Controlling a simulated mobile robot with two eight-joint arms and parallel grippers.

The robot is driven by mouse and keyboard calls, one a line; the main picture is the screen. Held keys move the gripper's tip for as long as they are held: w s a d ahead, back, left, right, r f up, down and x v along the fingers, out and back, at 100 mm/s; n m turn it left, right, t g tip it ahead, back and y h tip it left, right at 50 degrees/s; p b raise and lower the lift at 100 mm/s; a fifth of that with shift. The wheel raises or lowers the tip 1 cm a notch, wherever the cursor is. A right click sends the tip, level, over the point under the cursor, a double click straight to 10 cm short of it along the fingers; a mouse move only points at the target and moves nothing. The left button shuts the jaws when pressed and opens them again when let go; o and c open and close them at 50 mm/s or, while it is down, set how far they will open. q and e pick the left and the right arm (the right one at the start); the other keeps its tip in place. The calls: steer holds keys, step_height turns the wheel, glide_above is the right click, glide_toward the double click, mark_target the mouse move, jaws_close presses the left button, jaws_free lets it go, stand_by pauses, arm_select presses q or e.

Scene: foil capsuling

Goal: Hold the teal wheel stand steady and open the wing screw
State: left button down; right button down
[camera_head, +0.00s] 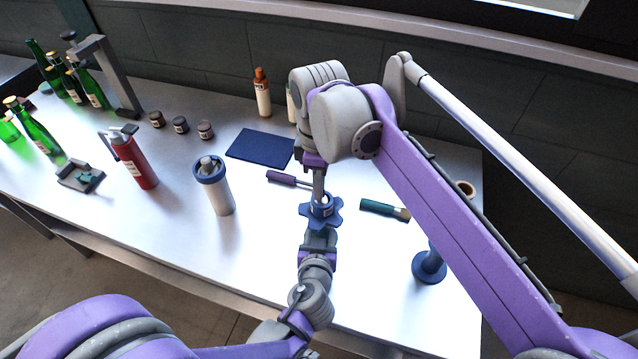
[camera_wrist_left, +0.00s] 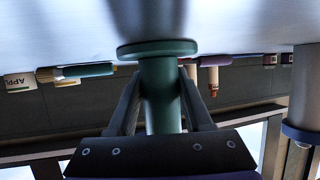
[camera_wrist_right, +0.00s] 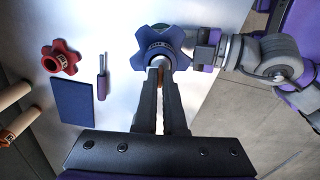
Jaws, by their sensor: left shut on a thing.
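The teal wheel stand shows in the left wrist view, a round post (camera_wrist_left: 160,95) with a disc foot on the table. My left gripper (camera_head: 320,238) is shut on this post, one finger on each side. A blue star-shaped wheel (camera_head: 328,215) sits on top of the stand; it also shows in the right wrist view (camera_wrist_right: 150,45). My right gripper (camera_wrist_right: 160,68) points down at the wheel's centre, its fingers close together. A small tan piece shows between them; I cannot tell whether they grip it. The wing screw is not clearly visible.
A purple-handled screwdriver (camera_head: 282,178), a dark blue mat (camera_head: 260,148) and a teal-handled tool (camera_head: 380,208) lie nearby. A blue stand (camera_head: 430,266) is at right. A red star wheel (camera_wrist_right: 62,58) shows in the right wrist view. A white cylinder (camera_head: 214,190) and red extinguisher (camera_head: 135,160) stand left.

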stand_by(0.6)
steer(key=m, duration=0.4)
steer(key=shift+m, duration=0.4)
steer(key=m, duration=1.4)
steer(key=shift+m, duration=0.7)
steer(key=c, duration=1)
jaws_free()
